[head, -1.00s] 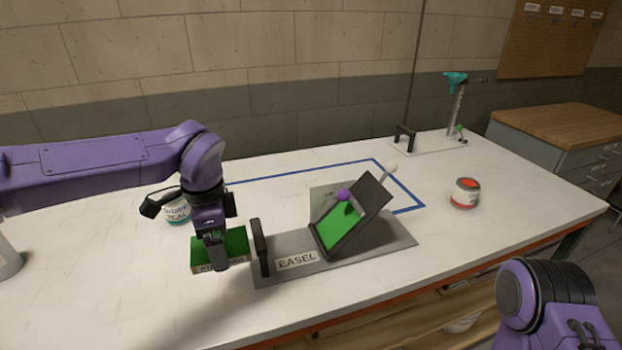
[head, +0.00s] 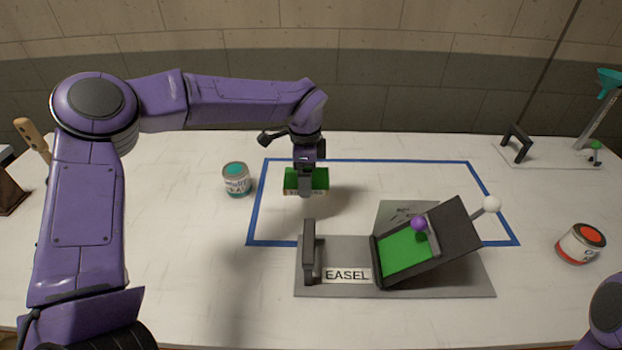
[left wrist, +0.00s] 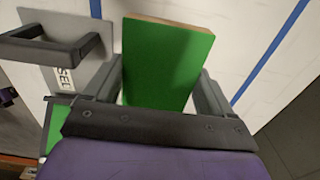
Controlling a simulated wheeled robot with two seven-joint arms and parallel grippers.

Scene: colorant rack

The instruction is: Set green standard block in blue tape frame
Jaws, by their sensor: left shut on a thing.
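The green standard block (head: 318,180) is gripped by my left gripper (head: 305,190), which points down at it from above. The block shows a green top and a pale labelled front edge. It also shows in the left wrist view (left wrist: 165,65), between the two fingers. The blue tape frame (head: 400,161) is a rectangle on the white table. In the head view the block appears inside its left part, near the back line. I cannot tell exactly how high the block is held. My right gripper is out of view.
The grey easel (head: 470,285) with a tilted green panel (head: 405,253) and a purple ball (head: 418,223) overlaps the frame's front line. A teal paint can (head: 236,182) stands left of the frame. A red paint can (head: 581,245) stands to the right.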

